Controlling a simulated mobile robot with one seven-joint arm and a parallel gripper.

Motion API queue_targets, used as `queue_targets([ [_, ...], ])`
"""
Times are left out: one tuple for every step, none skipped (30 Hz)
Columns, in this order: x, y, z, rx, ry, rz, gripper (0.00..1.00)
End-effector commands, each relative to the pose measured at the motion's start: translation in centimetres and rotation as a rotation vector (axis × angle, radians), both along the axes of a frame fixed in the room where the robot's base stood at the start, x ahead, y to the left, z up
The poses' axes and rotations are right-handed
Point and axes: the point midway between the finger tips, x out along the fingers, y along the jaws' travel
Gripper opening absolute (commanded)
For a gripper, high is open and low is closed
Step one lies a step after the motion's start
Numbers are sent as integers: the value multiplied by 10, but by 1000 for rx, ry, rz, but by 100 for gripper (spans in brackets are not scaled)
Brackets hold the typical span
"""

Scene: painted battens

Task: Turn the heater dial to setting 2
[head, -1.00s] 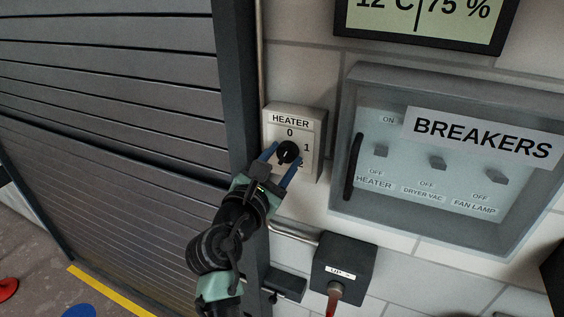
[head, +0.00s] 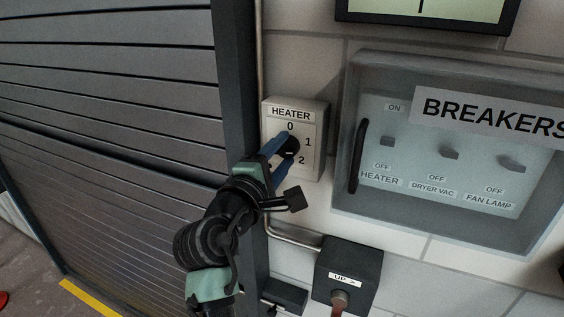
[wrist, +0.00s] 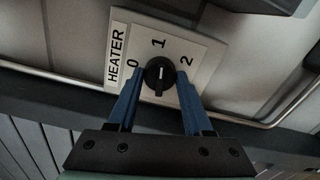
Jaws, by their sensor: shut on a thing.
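The heater dial (head: 291,146) is a round black knob on a pale wall plate (head: 315,116) marked HEATER, with 0, 1 and 2 around it. My gripper (head: 284,146) is at the knob, its blue fingers shut on it. In the wrist view the fingers (wrist: 159,80) stand on either side of the dial (wrist: 158,68). A pale line on the knob runs up and down there, in line with the 1. The 0 lies by the left finger and the 2 by the right one. The fingers partly hide the knob in the head view.
A grey breaker box (head: 346,206) with a dark handle is right of the heater plate. A dark box labelled UP (head: 362,271) is below, near a metal pipe (head: 292,240). A grey slatted shutter (head: 110,95) fills the left. A display (head: 425,10) is above.

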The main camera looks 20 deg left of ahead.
Motion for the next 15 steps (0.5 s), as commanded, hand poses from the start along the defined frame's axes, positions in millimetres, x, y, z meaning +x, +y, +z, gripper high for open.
queue_targets([
  [0,0,-3,46,-2,0,0],
  [0,0,-3,74,-3,0,0],
  [0,0,-3,112,-5,1,0],
  [0,0,-3,139,-5,1,0],
  [0,0,-3,168,-7,0,0],
  [0,0,-4,206,-7,0,0],
  [0,0,-4,235,-8,0,0],
  [0,0,-4,263,-9,0,0],
  [0,0,-3,301,-11,1,0],
  [0,0,-3,330,-12,1,0],
  [0,0,-3,359,-13,1,0],
  [0,0,-3,397,-14,1,0],
  [0,0,-4,425,-15,0,0],
  [0,0,-4,453,-15,0,0],
  [0,0,-4,491,-17,0,0],
])
